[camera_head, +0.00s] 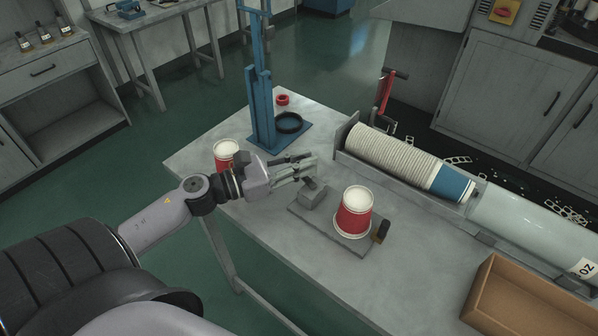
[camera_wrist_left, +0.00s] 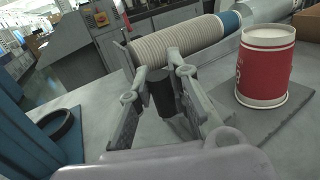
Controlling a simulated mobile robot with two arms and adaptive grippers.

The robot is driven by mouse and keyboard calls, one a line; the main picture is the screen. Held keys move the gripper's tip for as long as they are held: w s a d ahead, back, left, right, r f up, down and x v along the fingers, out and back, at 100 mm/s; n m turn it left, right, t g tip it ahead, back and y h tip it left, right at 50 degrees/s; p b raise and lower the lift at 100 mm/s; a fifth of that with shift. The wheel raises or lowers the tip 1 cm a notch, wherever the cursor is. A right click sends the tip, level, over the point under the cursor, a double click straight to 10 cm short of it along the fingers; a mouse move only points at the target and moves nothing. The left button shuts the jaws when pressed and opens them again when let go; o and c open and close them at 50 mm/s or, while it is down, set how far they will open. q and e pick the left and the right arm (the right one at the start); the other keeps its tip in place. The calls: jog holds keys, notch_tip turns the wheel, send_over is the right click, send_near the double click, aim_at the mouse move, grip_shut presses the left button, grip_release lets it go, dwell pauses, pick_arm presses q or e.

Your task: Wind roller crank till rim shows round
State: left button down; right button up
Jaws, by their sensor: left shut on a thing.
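A red paper cup (camera_head: 354,215) with a white top stands upright on a flat grey base plate (camera_head: 350,243); it also shows at the right of the left wrist view (camera_wrist_left: 265,68). A grey block (camera_head: 313,194) sits on the plate's left end. My left gripper (camera_head: 306,165) is above and behind that block, left of the cup and apart from it. In the left wrist view its fingers (camera_wrist_left: 160,92) are closed around a dark upright cylindrical grip (camera_wrist_left: 161,94), seemingly the crank handle. The rest of the crank is mostly hidden. My right gripper is out of view.
A second red cup (camera_head: 226,153) stands behind my left wrist. A blue press stand (camera_head: 262,105) with a black ring (camera_head: 288,122) is at the back. A long stack of white cups (camera_head: 395,155) lies along the right edge; a cardboard box (camera_head: 530,300) is front right.

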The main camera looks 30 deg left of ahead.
pick_arm(q)
jog(key=shift+w+f+m+g+h+b, duration=0.2)
jog(key=shift+f+m+g+h+b, duration=0.15)
jog(key=shift+m+h+b, duration=0.35)
jog(key=shift+w+d+r+m+g+h+b, duration=0.15)
jog(key=shift+r+m+g+h+b, duration=0.15)
jog(key=shift+g+h+b, duration=0.4)
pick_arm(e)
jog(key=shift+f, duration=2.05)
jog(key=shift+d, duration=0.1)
pick_arm(q)
jog(key=c, duration=1.5)
grip_release()
jog(key=v, duration=1.2)
